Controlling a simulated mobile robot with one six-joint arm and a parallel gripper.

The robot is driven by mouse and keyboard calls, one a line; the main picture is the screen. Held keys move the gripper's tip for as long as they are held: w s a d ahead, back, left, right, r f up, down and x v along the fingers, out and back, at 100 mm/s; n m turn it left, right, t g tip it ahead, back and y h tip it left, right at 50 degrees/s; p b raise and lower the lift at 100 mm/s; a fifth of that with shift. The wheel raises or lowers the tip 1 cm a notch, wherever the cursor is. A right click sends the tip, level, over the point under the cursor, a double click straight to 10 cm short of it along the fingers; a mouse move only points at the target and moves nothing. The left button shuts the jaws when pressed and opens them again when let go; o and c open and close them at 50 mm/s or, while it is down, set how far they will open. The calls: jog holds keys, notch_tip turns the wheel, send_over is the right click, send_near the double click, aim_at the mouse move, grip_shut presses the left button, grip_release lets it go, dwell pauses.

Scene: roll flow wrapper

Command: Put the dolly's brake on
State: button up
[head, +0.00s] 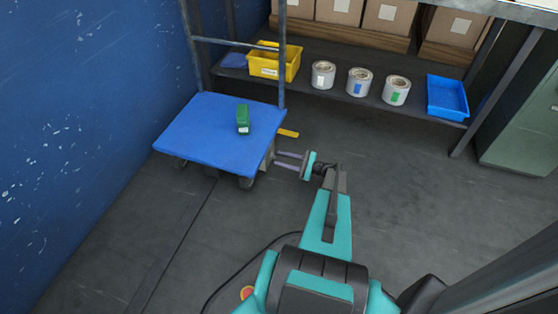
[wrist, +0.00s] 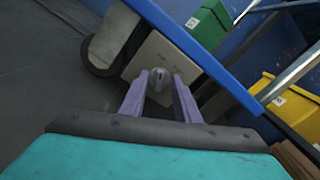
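The dolly (head: 190,135) has a blue deck and stands at the left by the blue wall. A short yellow lever (head: 288,132) sticks out at its right side. My gripper (head: 278,159) is at the dolly's right edge, just below deck height and nearer to me than the yellow lever. In the wrist view its two purple fingers (wrist: 159,82) are apart. A small rounded grey part (wrist: 158,75) on a pale plate (wrist: 165,50) under the deck shows between the fingertips. I cannot tell whether the fingers touch it. The yellow lever is not clearly seen in the wrist view.
A green box (head: 243,119) lies on the deck. A caster wheel (wrist: 102,58) is left of my fingers. Behind stands a shelf (head: 425,112) with a yellow bin (head: 290,63), white rolls (head: 359,82) and a blue tray (head: 447,97). The floor at right is clear.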

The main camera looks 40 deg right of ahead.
aim_at(273, 157)
jog(key=shift+x, duration=1.05)
jog(key=shift+c, duration=0.2)
grip_shut()
